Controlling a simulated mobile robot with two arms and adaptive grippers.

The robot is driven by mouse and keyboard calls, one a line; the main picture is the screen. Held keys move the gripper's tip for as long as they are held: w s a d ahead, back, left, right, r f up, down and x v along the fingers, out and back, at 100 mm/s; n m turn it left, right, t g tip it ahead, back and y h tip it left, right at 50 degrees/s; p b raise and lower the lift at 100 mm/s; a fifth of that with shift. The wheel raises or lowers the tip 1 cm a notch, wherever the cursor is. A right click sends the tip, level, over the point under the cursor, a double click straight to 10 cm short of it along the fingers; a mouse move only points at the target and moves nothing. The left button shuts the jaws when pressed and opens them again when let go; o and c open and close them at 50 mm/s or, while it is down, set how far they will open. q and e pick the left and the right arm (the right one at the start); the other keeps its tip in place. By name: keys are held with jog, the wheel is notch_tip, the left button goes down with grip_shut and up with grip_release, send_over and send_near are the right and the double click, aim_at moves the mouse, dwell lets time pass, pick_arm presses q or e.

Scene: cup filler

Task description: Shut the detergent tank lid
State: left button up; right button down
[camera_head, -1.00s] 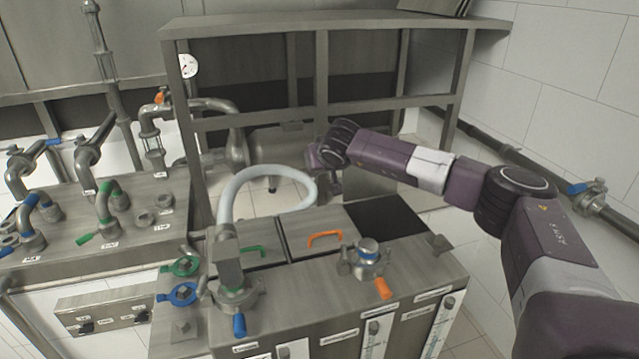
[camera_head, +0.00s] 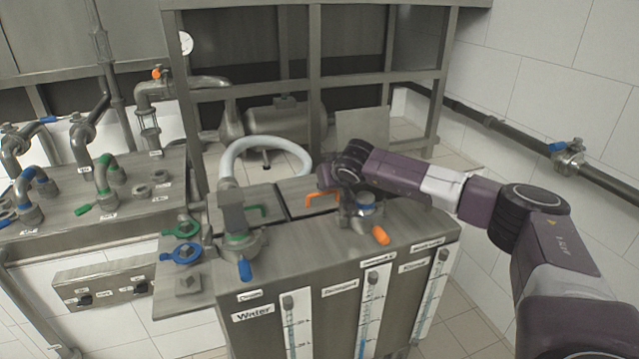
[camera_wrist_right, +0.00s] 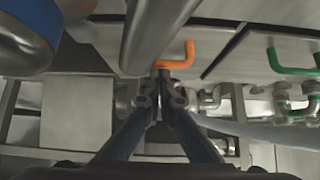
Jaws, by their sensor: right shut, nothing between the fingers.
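The grey lid (camera_head: 296,206) with the orange handle (camera_head: 322,197) lies flat in the middle of the tank cabinet's top, apparently closed. I take it for the detergent tank lid; the label in front is too small to read surely. My right gripper (camera_head: 330,184) is low over this lid, beside the orange handle, partly hidden by its own wrist. In the right wrist view its fingers (camera_wrist_right: 160,78) are together and empty, close to the orange handle (camera_wrist_right: 176,58); I cannot tell whether they touch. My left gripper is out of view.
A green-handled lid (camera_head: 262,208) lies to the left under a pale hose (camera_head: 262,146). A valve with an orange lever (camera_head: 380,236) stands in front of the orange handle. A pale panel (camera_head: 362,136) stands behind. A metal frame (camera_head: 315,70) rises behind the cabinet.

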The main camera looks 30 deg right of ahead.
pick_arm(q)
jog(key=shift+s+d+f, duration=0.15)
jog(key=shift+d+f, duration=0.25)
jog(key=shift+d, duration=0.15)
pick_arm(e)
jog(key=shift+s+a+f, duration=0.1)
jog(key=shift+s+f, duration=0.05)
jog(key=shift+f, duration=0.4)
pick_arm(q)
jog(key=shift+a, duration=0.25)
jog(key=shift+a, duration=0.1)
pick_arm(e)
jog(key=v, duration=1.2)
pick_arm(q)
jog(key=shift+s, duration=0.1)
